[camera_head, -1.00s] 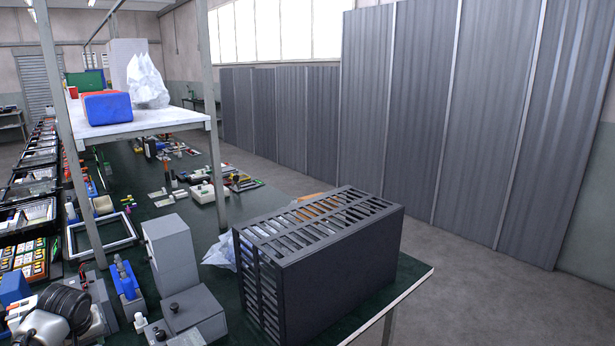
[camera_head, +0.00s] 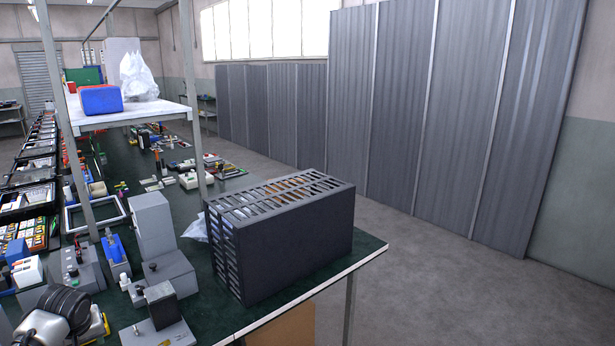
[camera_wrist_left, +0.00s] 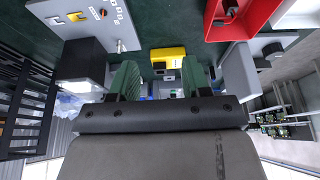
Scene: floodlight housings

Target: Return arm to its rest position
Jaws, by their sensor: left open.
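My left gripper (camera_wrist_left: 160,82) shows in the left wrist view, its two green fingers spread apart with nothing between them. A yellow block (camera_wrist_left: 168,56) on the dark green bench top lies beyond the fingertips. I cannot make out either gripper in the head view, and my right gripper is in neither view.
A black slotted rack (camera_head: 295,245) stands at the bench's right end. Grey fixtures (camera_head: 152,225) stand left of it. A shelf (camera_head: 150,112) above the bench holds a blue box (camera_head: 100,100) and a plastic bag (camera_head: 142,78). The floor (camera_head: 430,285) to the right is clear.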

